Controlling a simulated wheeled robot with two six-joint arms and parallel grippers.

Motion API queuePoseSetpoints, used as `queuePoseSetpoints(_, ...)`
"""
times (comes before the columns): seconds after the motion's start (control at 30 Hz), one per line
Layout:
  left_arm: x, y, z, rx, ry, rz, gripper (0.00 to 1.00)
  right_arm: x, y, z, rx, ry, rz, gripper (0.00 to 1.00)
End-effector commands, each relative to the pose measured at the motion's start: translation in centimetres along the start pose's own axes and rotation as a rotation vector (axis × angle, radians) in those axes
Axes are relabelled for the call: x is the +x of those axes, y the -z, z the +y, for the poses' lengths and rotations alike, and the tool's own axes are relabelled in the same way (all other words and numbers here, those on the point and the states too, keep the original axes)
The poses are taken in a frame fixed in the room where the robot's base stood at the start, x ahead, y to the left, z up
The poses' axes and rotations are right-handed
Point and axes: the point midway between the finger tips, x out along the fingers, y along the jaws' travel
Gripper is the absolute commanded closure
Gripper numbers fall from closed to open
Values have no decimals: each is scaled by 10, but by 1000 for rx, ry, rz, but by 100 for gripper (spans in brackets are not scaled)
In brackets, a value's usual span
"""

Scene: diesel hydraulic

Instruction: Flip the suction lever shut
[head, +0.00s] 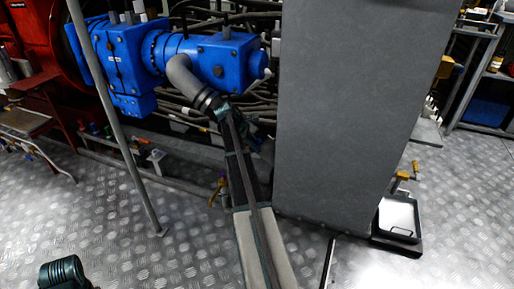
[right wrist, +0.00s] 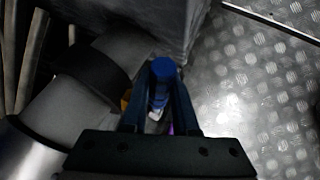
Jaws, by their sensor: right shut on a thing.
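The suction lever's blue handle (right wrist: 163,72) shows in the right wrist view between the two dark fingers of my right gripper (right wrist: 161,84). The gripper is shut on this handle. A small orange-yellow part (right wrist: 126,98) shows just left of the fingers; the rest of the lever is hidden behind the gripper. In the head view my right arm reaches up from the bottom to below the blue pump housing (head: 222,62), and its fingertips cannot be made out there.
A thick grey pipe (right wrist: 85,75) with a dark band lies close left of the gripper. A large grey cabinet (head: 350,100) stands right of my arm. A slanted metal post (head: 115,115) stands left.

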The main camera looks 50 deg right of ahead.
Motion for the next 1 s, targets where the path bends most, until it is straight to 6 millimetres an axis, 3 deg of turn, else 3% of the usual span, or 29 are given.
queuePoseSetpoints(0.1, 0, 0, 0, 0, 0, 0, 49, 0, 0, 0, -3, -1, 0, 100)
queuePoseSetpoints(0.13, 0, 0, 0, 0, 0, 0, 49, 0, 0, 0, -3, -2, 0, 69)
queuePoseSetpoints(0.3, 0, 0, 0, 0, 0, 0, 49, 0, 0, 0, -2, -2, 0, 42)
queuePoseSetpoints(0.67, -6, 0, -1, 0, 0, 0, 49, -7, -1, 1, -2, -2, 1, 42)
queuePoseSetpoints(1.0, -57, -3, -6, 7, 0, -2, 49, -65, -4, 2, -3, -2, 1, 42)
